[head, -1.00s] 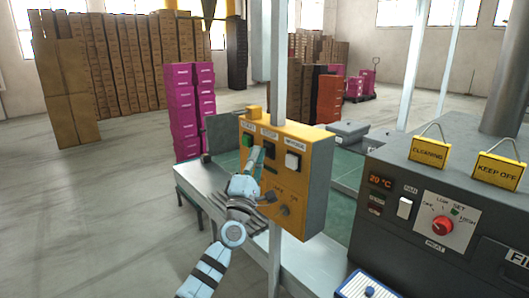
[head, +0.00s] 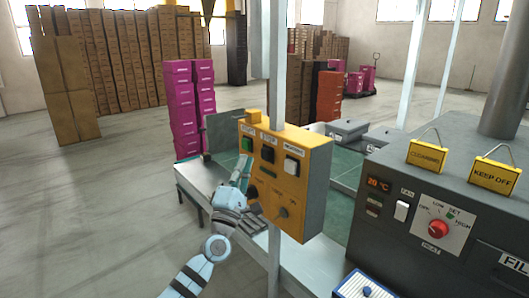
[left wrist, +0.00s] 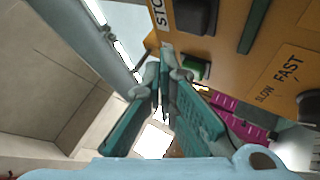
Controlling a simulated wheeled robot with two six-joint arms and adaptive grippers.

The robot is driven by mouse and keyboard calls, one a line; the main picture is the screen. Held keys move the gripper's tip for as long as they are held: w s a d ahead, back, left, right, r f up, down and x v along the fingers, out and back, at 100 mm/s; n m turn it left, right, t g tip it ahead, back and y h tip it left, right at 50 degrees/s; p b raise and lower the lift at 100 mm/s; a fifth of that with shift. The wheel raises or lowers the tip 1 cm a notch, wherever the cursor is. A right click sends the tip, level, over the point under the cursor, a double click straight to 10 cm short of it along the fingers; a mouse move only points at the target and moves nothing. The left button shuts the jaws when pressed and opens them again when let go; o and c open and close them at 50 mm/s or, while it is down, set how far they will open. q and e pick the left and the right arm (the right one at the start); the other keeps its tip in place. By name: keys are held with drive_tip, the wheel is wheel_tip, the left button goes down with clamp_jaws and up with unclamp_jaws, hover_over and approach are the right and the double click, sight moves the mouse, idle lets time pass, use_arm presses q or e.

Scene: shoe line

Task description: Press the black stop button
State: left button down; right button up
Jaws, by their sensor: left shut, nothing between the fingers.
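The yellow control box (head: 312,190) stands on a post, with a row of buttons on its front. The black stop button (head: 267,155) is in the middle, between a green button (head: 247,143) and a white button (head: 291,166). My left gripper (head: 243,168) is shut and empty, below and left of the black button and apart from it in the picture. In the left wrist view the closed fingers (left wrist: 167,62) point toward the box, and the black button (left wrist: 196,15) shows at the top beside a partly cut-off STOP label. My right gripper is not seen.
A grey machine (head: 420,205) with a red knob (head: 438,229) and two yellow signs stands at right. A post (head: 275,90) rises behind the box. A pale bench (head: 205,180) runs behind my gripper. Pink boxes (head: 188,110) stand beyond; the floor at left is clear.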

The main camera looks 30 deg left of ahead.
use_arm(q)
drive_tip(key=shift+s+a+p, duration=0.2)
drive_tip(key=shift+s+p, duration=0.05)
drive_tip(key=shift+s, duration=0.4)
drive_tip(key=shift+s+a+p, duration=0.2)
drive_tip(key=shift+s, duration=0.4)
